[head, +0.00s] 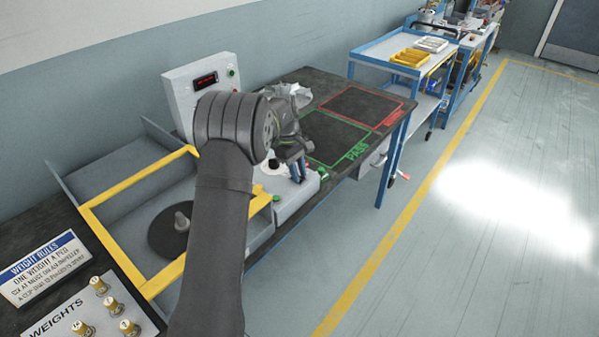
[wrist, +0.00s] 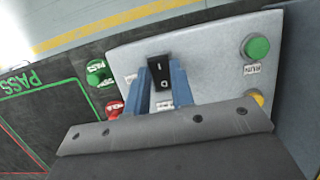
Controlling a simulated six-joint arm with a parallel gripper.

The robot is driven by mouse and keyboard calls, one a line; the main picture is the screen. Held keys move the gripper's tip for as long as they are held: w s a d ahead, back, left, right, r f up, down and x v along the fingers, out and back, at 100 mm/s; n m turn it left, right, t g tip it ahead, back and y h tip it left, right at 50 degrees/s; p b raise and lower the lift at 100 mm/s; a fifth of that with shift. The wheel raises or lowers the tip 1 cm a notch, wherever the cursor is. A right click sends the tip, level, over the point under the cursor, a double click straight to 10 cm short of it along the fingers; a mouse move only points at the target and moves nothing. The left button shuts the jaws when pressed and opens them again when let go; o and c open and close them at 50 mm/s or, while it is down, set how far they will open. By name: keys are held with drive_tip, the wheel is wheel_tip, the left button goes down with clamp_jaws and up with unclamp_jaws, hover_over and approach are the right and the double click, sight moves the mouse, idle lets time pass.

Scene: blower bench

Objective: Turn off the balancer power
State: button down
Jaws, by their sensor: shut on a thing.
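The power switch (wrist: 159,70) is a black rocker marked I and O on the light grey sloped panel (wrist: 210,50) in the wrist view. The blue fingers of my gripper (wrist: 161,84) stand on its two sides, shut on it. Which half of the rocker is pressed in I cannot tell. In the head view my gripper (head: 298,172) points down at the balancer's front panel (head: 291,204), and it hides the switch there. The balancer has a yellow guard frame (head: 135,278) and a dark disc with a grey spindle (head: 182,222).
A green RUN button (wrist: 257,47) and a partly hidden yellow button (wrist: 258,97) are right of the switch. A box with a lit red display (head: 205,80) stands behind. Weights (head: 99,285) lie front left.

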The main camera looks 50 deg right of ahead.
drive_tip(key=c, duration=1.2)
unclamp_jaws()
drive_tip(key=shift+c, duration=0.2)
drive_tip(key=v, duration=1.7)
drive_tip(key=shift+r, duration=0.2)
drive_tip(key=x, duration=1.7)
drive_tip(key=shift+f, duration=0.2)
